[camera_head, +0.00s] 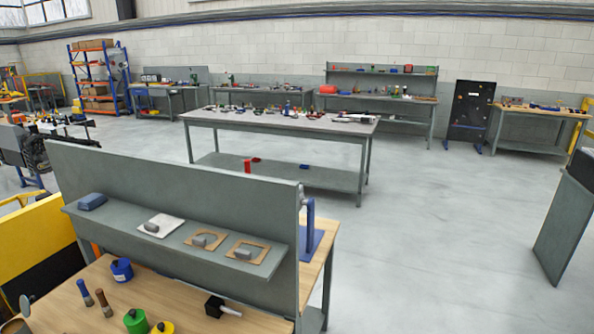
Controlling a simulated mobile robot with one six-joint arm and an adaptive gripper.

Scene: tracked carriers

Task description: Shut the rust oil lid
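No oil container in view can be named for certain. In the lower left corner, a rust-brown thing (15,326) is cut off by the picture's edge. A grey round disc (25,304) stands tilted up just above it and may be its raised lid. Whether the two are joined I cannot tell. Both are at the left end of a wooden-topped bench (190,300). My gripper is not in view.
A grey shelf panel (180,205) rises behind. Open floor (440,240) lies right.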

